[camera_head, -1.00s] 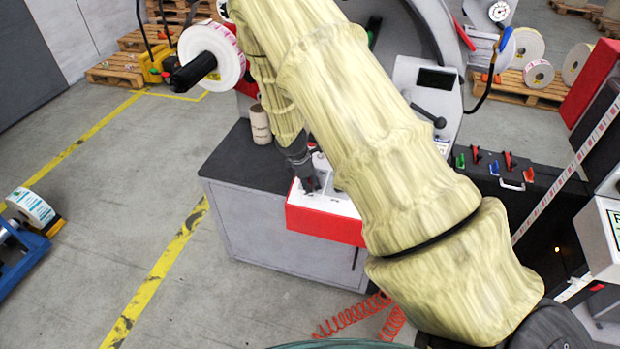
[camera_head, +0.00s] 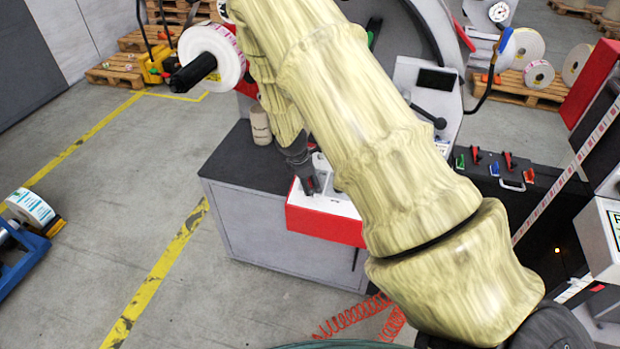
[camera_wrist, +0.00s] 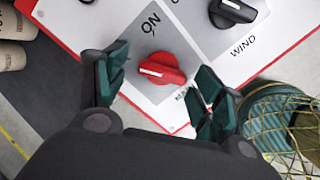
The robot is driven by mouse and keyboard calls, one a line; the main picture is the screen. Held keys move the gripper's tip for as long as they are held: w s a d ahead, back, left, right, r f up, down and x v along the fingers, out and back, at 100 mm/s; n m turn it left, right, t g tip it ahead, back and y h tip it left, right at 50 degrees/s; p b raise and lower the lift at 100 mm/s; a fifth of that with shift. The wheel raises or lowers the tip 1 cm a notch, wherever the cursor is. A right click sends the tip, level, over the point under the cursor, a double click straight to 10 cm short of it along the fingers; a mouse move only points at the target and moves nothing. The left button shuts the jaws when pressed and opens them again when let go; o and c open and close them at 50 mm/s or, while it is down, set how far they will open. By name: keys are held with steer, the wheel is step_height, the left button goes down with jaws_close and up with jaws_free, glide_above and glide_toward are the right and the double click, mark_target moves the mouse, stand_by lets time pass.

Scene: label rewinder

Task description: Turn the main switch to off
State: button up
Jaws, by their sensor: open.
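The main switch is a red rotary knob (camera_wrist: 162,68) on a grey square of a white panel (camera_wrist: 190,110) with a red edge, in the wrist view. "ON" is printed above it and a partly hidden "MA…" label beside it. The knob's grip points roughly across the picture, slightly tilted. My gripper (camera_wrist: 165,85) is open, with one dark green finger on each side of the knob; I cannot tell whether either touches it. In the head view my gripper (camera_head: 308,180) is over the red-and-white control box (camera_head: 325,225), and the knob is hidden.
A black knob (camera_wrist: 232,12) marked "WIND" sits to the right on the same panel. Cardboard cores (camera_wrist: 14,40) stand at the panel's left, and a green netted bin (camera_wrist: 285,115) is at right.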

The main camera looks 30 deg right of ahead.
steer(key=v, duration=1.2)
steer(key=shift+d, duration=0.1)
steer(key=shift+f, duration=0.15)
steer(key=s+a+f+m+y+b, duration=0.1)
steer(key=s+a+f+m, duration=0.15)
steer(key=s+f, duration=0.35)
steer(key=s+a+f+m+g+y+b, duration=0.1)
steer(key=s+a+f, duration=0.3)
steer(key=f, duration=0.4)
steer(key=s+a+f+m+y+b, duration=0.1)
steer(key=s+a+f+m+y, duration=0.1)
steer(key=s+a+f, duration=0.4)
steer(key=s+a+f+m+b, duration=0.1)
steer(key=s+f+m, duration=0.3)
steer(key=s, duration=0.7)
steer(key=s+a+f+m+b, duration=0.1)
steer(key=s+a+f+m, duration=0.1)
steer(key=s+f+m, duration=0.3)
steer(key=s+f, duration=0.3)
steer(key=s, duration=0.3)
steer(key=shift+f+g+b, duration=0.25)
steer(key=shift+g+b, duration=0.05)
steer(key=shift+b, duration=0.1)
steer(key=shift+s, duration=0.1)
